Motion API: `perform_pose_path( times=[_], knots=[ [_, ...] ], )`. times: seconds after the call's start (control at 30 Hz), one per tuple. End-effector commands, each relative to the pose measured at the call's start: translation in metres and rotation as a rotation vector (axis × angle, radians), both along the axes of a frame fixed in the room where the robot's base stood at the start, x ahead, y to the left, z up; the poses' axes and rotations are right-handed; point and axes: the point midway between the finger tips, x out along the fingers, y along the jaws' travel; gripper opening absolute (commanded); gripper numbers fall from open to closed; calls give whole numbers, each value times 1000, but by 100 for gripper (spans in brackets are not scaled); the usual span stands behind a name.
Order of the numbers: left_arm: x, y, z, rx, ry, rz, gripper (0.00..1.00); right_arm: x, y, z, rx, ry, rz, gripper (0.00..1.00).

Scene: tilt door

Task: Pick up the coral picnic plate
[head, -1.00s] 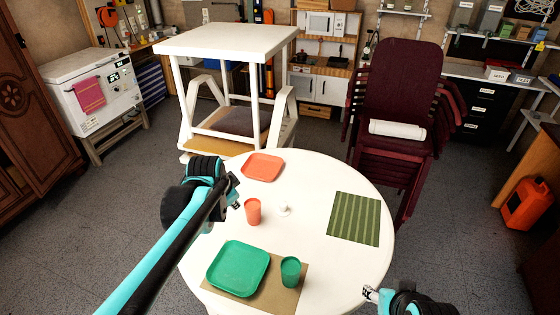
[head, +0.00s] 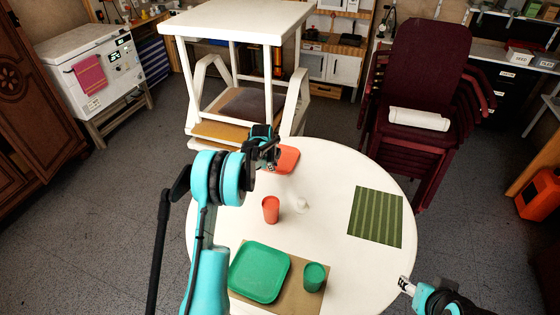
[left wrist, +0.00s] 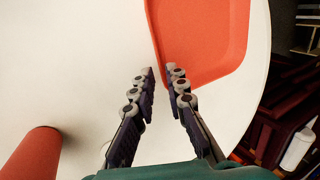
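The coral picnic plate (head: 286,160) lies flat near the far edge of the round white table (head: 330,165). In the head view my left gripper (head: 272,158) is over the plate's left side and hides part of it. In the left wrist view the plate (left wrist: 205,35) is at the top, just ahead of the fingertips.
A coral cup (head: 271,210) and a small white object (head: 302,205) stand mid-table. A green plate (head: 259,272) and green cup (head: 314,277) are on a tan mat at the near side. A green striped mat (head: 376,217) lies right. Stacked maroon chairs (head: 425,75) stand behind.

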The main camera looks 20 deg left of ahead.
Motion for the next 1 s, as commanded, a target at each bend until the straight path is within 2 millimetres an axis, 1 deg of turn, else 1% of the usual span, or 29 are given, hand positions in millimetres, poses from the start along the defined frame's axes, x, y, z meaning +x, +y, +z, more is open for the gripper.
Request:
perform_pose_path(
  times=[0.03, 0.17, 0.3, 0.4, 0.63, 0.67, 0.7, 1.0],
  knots=[
    [2, 0, -6, 0, 0, 0, 14, 0, 0, -4, 0, 0, 0, 52],
    [6, 1, -19, 0, 0, 1, 14, 0, 0, -12, 0, 0, 0, 52],
    [14, 3, -41, 0, -1, 1, 14, 0, 0, -24, 0, 0, 0, 52],
    [18, 3, -50, 0, -1, 1, 14, 0, 0, -28, 0, 0, 0, 52],
    [19, 3, -50, 0, -1, 1, 14, 0, 0, -26, 0, 0, 0, 52],
    [19, 3, -50, 0, -1, 1, 6, 0, 0, -26, 0, 0, 0, 52],
    [19, 3, -49, 0, -1, 1, 0, 0, 0, -26, 0, 0, 0, 52],
    [19, 3, -49, -1, -1, 2, 0, 0, 0, -26, 0, 0, 0, 52]
  ],
)
